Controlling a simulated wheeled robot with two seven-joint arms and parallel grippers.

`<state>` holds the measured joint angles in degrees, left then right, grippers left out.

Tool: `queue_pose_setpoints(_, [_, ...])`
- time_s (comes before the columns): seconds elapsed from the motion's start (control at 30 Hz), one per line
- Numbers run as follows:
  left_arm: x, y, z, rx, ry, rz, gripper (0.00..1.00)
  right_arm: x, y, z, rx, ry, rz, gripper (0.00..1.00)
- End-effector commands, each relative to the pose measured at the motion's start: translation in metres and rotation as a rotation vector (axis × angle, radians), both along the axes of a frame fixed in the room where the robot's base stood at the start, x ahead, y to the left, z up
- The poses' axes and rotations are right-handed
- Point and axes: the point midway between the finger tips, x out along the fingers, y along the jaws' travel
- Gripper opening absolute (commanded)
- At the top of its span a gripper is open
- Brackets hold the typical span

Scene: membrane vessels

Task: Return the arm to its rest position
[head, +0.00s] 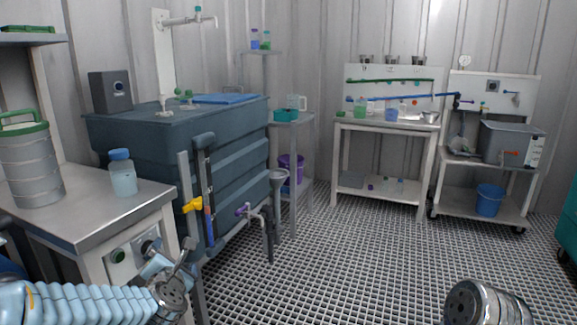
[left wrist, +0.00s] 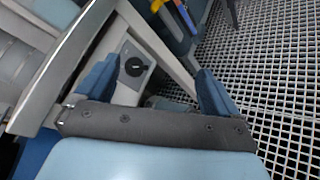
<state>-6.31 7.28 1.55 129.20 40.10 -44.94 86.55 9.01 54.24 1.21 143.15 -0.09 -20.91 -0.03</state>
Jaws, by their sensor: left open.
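My left arm (head: 80,304) comes in low from the left in the head view, with a ribbed light-blue sleeve. My left gripper (head: 172,262) is in front of the steel table's front panel, close to a dark rotary knob (head: 147,248). In the left wrist view the two blue fingers of the gripper (left wrist: 156,72) are spread apart with nothing held between them. The knob (left wrist: 134,67) on its grey plate shows between the fingers, beyond them. Whether the fingers touch the panel I cannot tell.
The steel table (head: 95,212) carries a blue-capped bottle (head: 122,175) and a metal canister (head: 30,168). A large dark tank (head: 150,140) with upright pipes and a yellow valve handle (head: 192,205) stands just beyond. The grated floor (head: 330,260) to the right is open.

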Motion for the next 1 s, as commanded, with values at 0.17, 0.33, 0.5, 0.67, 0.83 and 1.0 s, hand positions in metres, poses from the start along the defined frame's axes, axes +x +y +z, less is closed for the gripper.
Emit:
queue_pose_setpoints(0.17, [-0.003,-0.034,-0.114,0.347,0.297,-0.284,0.95,0.0,0.0,0.0,0.0,0.0,0.0,0.81])
queue_pose_setpoints(0.33, [-0.052,-0.075,-0.25,0.731,0.583,-0.761,0.95,0.0,0.0,0.0,0.0,0.0,0.0,0.81])
queue_pose_setpoints(0.5, [-0.141,-0.112,-0.356,1.009,0.701,-1.33,0.95,0.0,0.0,0.0,0.0,0.0,0.0,0.81])
queue_pose_setpoints(0.67, [-0.219,-0.136,-0.406,1.138,0.641,-1.765,0.95,0.0,0.0,0.0,0.0,0.0,0.0,0.81])
queue_pose_setpoints(0.83, [-0.259,-0.147,-0.423,1.184,0.556,-1.978,0.95,0.0,0.0,0.0,0.0,0.0,0.0,0.81])
queue_pose_setpoints(1.0, [-0.262,-0.148,-0.424,1.187,0.55,-1.991,0.95,0.0,0.0,0.0,0.0,0.0,0.0,0.81])
